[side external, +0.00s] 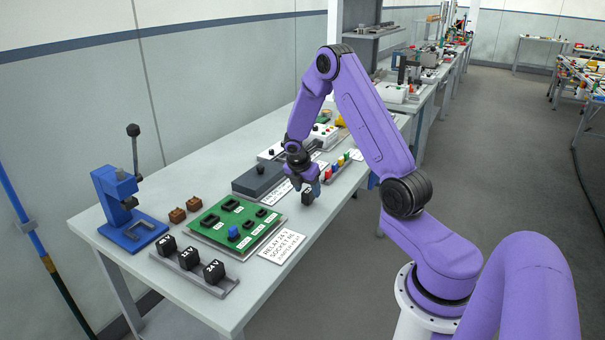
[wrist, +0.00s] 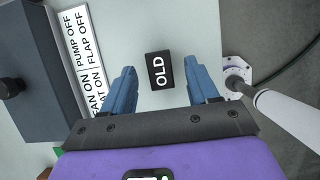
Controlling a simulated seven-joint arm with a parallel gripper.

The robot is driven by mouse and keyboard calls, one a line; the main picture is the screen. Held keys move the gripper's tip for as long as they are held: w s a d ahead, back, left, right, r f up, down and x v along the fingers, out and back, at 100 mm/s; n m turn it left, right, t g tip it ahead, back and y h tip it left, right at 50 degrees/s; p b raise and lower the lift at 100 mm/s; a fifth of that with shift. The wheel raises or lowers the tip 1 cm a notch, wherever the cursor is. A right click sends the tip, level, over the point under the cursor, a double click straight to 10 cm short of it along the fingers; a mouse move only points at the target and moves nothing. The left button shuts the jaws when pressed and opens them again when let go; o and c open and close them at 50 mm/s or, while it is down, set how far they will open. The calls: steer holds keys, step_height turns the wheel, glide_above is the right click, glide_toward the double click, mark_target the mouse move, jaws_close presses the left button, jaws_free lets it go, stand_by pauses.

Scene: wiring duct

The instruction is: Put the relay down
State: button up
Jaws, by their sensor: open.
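A black relay marked OLD (wrist: 160,71) appears to rest on the grey tabletop near the table's edge. It also shows in the side view (side external: 307,196), just below my gripper (side external: 309,184). In the wrist view my gripper (wrist: 164,78) has its two blue fingers apart, one on each side of the relay with a visible gap to each. The fingers do not touch it. Several other black relays (side external: 190,258) sit in a grey rack at the table's front left. A green socket board (side external: 236,226) carries black sockets and one blue part.
A white label card (side external: 282,243) lies beside the board. A dark grey block (side external: 258,179) stands behind my gripper, with a printed strip (wrist: 88,50) along it. A blue press (side external: 127,212) and brown parts (side external: 185,208) are at left. Bare tabletop surrounds the OLD relay.

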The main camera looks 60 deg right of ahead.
steer(key=v, duration=1)
steer(key=s+a+r+m+t+y, duration=0.1)
steer(key=s+a+r, duration=0.15)
steer(key=a, duration=0.75)
steer(key=s+a+r+m+t+y, duration=0.15)
steer(key=s+a, duration=0.25)
steer(key=a, duration=0.6)
steer(key=s+a+r+m+g+y, duration=0.1)
steer(key=s+a, duration=0.3)
steer(key=s, duration=0.6)
steer(key=s+a+r+m+g+y, duration=0.1)
steer(key=s+a, duration=0.3)
steer(key=s, duration=0.7)
steer(key=shift+a+m, duration=0.4)
steer(key=shift+m, duration=0.05)
